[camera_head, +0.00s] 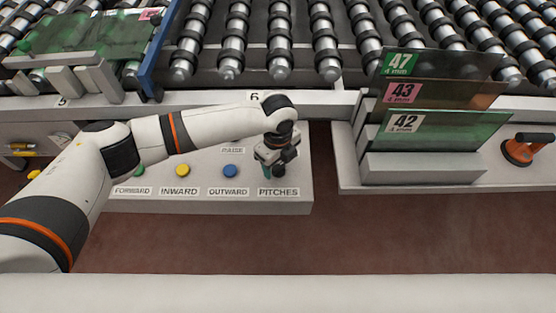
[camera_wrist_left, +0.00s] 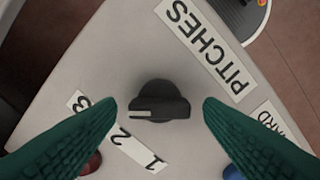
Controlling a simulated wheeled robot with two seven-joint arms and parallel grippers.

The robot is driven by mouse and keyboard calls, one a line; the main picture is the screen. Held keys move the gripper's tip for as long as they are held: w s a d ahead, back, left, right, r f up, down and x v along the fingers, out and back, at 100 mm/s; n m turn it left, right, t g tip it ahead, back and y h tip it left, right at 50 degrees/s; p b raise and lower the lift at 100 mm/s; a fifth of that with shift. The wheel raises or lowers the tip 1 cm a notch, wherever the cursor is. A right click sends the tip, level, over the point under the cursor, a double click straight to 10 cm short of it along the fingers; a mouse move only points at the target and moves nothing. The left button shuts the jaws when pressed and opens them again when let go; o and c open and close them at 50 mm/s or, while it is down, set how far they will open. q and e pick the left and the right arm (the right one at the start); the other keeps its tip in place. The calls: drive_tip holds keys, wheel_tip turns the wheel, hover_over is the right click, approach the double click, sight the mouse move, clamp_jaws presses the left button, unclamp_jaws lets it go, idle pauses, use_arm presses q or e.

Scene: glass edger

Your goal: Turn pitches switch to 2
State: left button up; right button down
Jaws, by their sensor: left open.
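The pitches switch (camera_wrist_left: 160,101) is a black rotary knob with a white pointer line. The line points left in the left wrist view, roughly toward the 3 on the scale. The scale label (camera_wrist_left: 118,136) reads 1, 2 and 3 around the knob's lower left. The PITCHES label (camera_wrist_left: 208,46) is at the upper right of that view. My left gripper (camera_wrist_left: 160,106) is open, with its green fingers on either side of the knob, apparently apart from it. In the head view my left gripper (camera_head: 275,161) is over the panel just above the PITCHES label and mostly hides the knob. My right gripper is not in view.
The panel (camera_head: 215,202) also carries a blue button (camera_head: 230,171) and a yellow button (camera_head: 183,170) left of the knob. A roller conveyor (camera_head: 275,60) runs behind.

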use_arm(q)
drive_tip(key=shift+c, duration=0.2)
drive_tip(key=c, duration=0.9)
drive_tip(key=shift+c, duration=0.2)
